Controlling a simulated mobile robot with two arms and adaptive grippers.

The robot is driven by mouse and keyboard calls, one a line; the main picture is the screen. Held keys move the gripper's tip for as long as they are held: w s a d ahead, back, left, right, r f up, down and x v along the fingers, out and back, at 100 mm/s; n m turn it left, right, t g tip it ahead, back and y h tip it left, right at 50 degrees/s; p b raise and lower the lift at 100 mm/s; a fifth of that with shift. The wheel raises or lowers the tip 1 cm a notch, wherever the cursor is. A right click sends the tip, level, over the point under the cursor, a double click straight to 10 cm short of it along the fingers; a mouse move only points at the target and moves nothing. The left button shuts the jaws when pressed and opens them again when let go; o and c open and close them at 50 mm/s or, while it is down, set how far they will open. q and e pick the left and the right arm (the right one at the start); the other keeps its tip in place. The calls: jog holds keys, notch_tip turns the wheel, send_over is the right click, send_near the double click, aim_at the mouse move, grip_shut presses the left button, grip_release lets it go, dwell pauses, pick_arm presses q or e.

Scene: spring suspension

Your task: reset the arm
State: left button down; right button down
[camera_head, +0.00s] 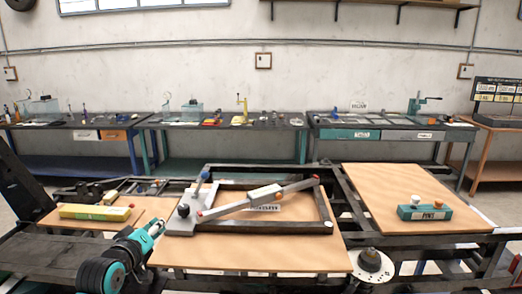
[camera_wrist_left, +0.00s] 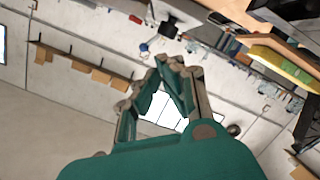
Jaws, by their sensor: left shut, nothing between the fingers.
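A suspension arm (camera_head: 257,199), a light grey bar with red marks near its ends, lies slanted across a dark rectangular frame (camera_head: 270,226), its right end higher in the picture. The frame rests on a wooden board. At its left is a grey plate (camera_head: 180,227) with a black knob (camera_head: 183,210) and a blue-topped lever (camera_head: 203,176). My left gripper (camera_head: 155,228), teal and dark, is left of the plate, apart from the arm. In the left wrist view its fingers (camera_wrist_left: 163,62) meet at the tips, with nothing between them. My right gripper is not in view.
A yellow-green box (camera_head: 95,212) lies on the left board. A round flanged part (camera_head: 371,265) is at the front. Workbenches line the back wall.

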pick_arm(q)
jog(key=s+d+f+m+g, duration=0.2)
jog(key=s+f+g, duration=0.1)
jog(key=s+f, duration=0.55)
jog(key=s+d+f+m+g, duration=0.2)
jog(key=s+d+f+g, duration=0.1)
jog(key=s+f, duration=0.55)
jog(key=s+d+f+m+g+y, duration=0.1)
jog(key=s+f+m+g, duration=0.2)
jog(key=s, duration=0.9)
jog(key=s+f+m+g+y, duration=0.1)
jog(key=s+f+m+g, duration=0.3)
jog(key=s, duration=0.7)
jog(key=s+f+n+b, duration=0.2)
jog(key=s+f, duration=0.1)
jog(key=f, duration=2.7)
jog(key=s+a+f+g+b, duration=0.1)
jog(key=s+a+f+b, duration=0.1)
jog(key=s+f, duration=1.4)
jog(key=shift+s+a+f+g, duration=0.15)
jog(key=shift+a+f+g, duration=0.15)
jog(key=shift+a+f, duration=0.2)
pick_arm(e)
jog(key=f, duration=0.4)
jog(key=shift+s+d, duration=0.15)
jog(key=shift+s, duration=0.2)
